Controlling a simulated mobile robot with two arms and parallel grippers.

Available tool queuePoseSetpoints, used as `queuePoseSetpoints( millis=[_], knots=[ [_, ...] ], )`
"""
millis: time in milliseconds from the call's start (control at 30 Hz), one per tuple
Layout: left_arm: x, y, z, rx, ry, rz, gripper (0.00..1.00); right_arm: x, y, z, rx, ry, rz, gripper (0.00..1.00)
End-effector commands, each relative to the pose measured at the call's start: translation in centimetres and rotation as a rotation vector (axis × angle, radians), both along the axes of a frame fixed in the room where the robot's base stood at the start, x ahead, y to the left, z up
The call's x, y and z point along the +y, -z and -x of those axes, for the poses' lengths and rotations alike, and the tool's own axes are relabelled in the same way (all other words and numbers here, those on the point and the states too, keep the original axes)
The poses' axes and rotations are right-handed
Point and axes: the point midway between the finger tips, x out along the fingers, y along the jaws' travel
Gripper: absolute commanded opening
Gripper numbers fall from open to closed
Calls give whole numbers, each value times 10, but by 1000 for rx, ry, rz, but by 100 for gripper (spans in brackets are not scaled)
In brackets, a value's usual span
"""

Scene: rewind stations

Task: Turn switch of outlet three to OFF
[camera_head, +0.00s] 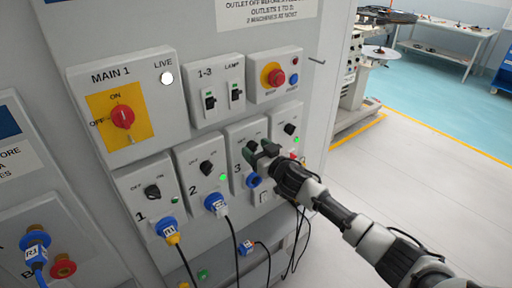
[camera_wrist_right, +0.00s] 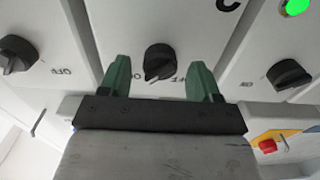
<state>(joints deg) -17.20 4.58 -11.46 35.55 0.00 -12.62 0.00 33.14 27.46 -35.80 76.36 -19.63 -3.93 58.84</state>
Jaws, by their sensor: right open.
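My right gripper (camera_head: 262,150) is at this switch, partly covering the box. In the right wrist view, the switch (camera_wrist_right: 160,62) sits between the two green fingertips (camera_wrist_right: 158,80), with a gap on each side. The fingers are open and empty. The switch's pointer is tilted, and its exact setting is hard to read. My left gripper is out of view.
Neighbouring switches of outlet two (camera_head: 207,168) and outlet four (camera_head: 290,129) are close on both sides. Plugged cables hang from outlet one (camera_head: 167,227) and outlet two (camera_head: 216,204). The MAIN 1 box (camera_head: 149,73) and the red stop button (camera_head: 276,77) sit above.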

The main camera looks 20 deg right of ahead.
Motion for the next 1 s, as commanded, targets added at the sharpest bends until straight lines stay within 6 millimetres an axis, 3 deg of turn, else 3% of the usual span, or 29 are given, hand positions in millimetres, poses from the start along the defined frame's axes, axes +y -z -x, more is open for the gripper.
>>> queuePoseSetpoints(
  millis=[367,667,1000],
  knots=[
    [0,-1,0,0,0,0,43,2,0,-4,1,-1,0,61],
    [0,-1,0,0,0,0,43,2,0,-4,1,0,0,16],
    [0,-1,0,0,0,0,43,2,1,-4,-15,0,44,14]
  ],
)
